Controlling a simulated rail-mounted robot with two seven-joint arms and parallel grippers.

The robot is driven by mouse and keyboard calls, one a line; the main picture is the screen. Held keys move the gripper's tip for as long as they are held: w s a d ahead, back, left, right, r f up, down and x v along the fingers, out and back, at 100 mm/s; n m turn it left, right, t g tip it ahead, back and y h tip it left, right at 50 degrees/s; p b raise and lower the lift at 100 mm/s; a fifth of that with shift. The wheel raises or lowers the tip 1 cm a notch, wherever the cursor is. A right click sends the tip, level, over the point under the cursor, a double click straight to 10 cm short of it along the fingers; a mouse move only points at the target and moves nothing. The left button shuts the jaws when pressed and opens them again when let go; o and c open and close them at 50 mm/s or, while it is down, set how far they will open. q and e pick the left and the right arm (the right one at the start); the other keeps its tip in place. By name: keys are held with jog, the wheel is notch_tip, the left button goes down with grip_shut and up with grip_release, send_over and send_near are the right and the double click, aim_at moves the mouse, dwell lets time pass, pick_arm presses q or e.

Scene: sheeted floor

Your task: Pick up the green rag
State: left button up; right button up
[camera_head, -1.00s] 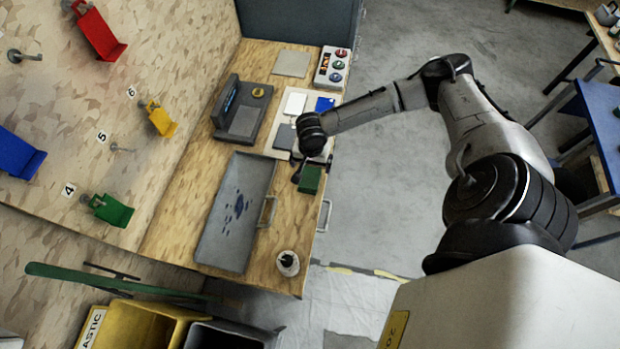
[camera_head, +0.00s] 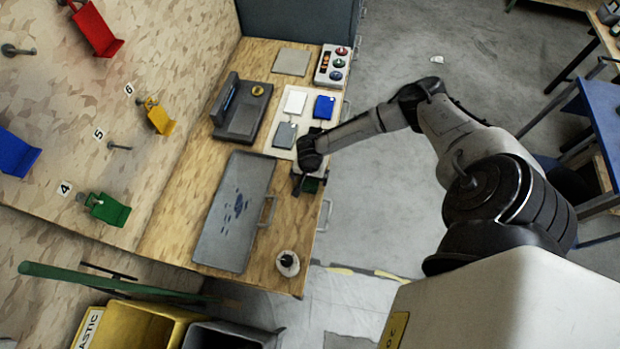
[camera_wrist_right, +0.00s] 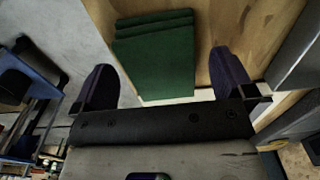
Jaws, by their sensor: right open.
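The green rag (camera_wrist_right: 160,62) lies folded in layers on the wooden workbench, near its edge. In the head view the rag (camera_head: 311,186) is mostly hidden by my right gripper (camera_head: 307,180). In the right wrist view my right gripper (camera_wrist_right: 165,80) is open, with its dark fingers apart. The rag shows ahead of and between the fingers, and nothing is held. I cannot tell whether the fingers touch it. My left gripper is not in view.
The workbench (camera_head: 175,222) carries a grey tray (camera_head: 225,215) with blue stains, a white board with coloured pads (camera_head: 324,107), a dark device (camera_head: 243,112) and a small round pot (camera_head: 287,263). Coloured hooks hang on the wall panel. Bare floor lies right of the bench.

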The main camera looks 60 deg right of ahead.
jog(key=shift+f, duration=0.7)
jog(key=c, duration=1)
jog(key=shift+r, duration=0.15)
jog(key=shift+r, duration=0.6)
notch_tip(320, 180, up, 3)
jog(key=shift+f+p, duration=0.1)
jog(key=shift+p, duration=0.2)
jog(key=s+r, duration=0.2)
jog(key=s, duration=0.2)
jog(key=s+r, duration=0.2)
jog(key=s, duration=0.1)
jog(key=s+d+r+p, duration=0.1)
jog(key=s+r, duration=0.1)
jog(key=s, duration=0.2)
jog(key=shift+s+d+r, duration=0.1)
jog(key=shift+s+r, duration=0.2)
jog(key=shift+r, duration=0.1)
